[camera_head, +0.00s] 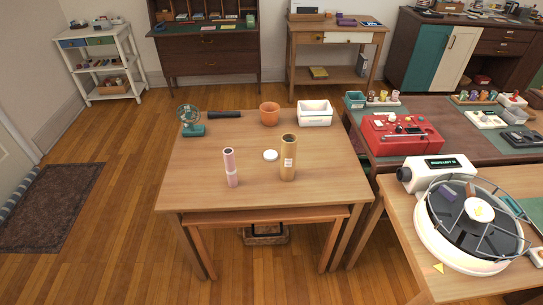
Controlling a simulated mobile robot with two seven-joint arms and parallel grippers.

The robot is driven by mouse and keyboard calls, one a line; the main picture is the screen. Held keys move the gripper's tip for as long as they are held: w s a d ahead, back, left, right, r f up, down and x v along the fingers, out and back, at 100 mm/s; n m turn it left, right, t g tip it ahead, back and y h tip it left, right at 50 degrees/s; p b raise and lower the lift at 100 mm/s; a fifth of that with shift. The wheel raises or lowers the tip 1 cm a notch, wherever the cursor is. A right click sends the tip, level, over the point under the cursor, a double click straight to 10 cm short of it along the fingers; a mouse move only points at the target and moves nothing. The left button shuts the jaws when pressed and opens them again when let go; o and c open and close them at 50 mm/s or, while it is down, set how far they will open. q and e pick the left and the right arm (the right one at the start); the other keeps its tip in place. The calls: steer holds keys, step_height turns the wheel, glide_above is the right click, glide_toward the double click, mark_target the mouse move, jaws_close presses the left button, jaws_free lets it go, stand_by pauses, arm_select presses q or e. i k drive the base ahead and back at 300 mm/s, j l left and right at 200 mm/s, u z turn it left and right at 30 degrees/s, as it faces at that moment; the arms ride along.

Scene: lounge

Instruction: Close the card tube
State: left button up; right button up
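The card tube (288,170) stands upright on the wooden table (205,157), right of the table's middle. It is tan with a small pale label, and its dark, open top faces up. A round white cap (270,155) lies flat on the table just left of the tube, apart from it. Neither of my grippers shows in the head view.
A pink cylinder (231,168) stands left of the tube. A green fan (190,122), a dark cylindrical object (225,115), an orange pot (269,114) and a white bin (315,113) line the back. The table's front strip is clear. A round machine (433,243) occupies the right-hand table.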

mark_target(288, 150)
steer(key=i+j+u, duration=0.1)
steer(key=i+u, duration=0.15)
steer(key=u, duration=0.15)
steer(key=i+u, duration=0.2)
steer(key=u, duration=0.2)
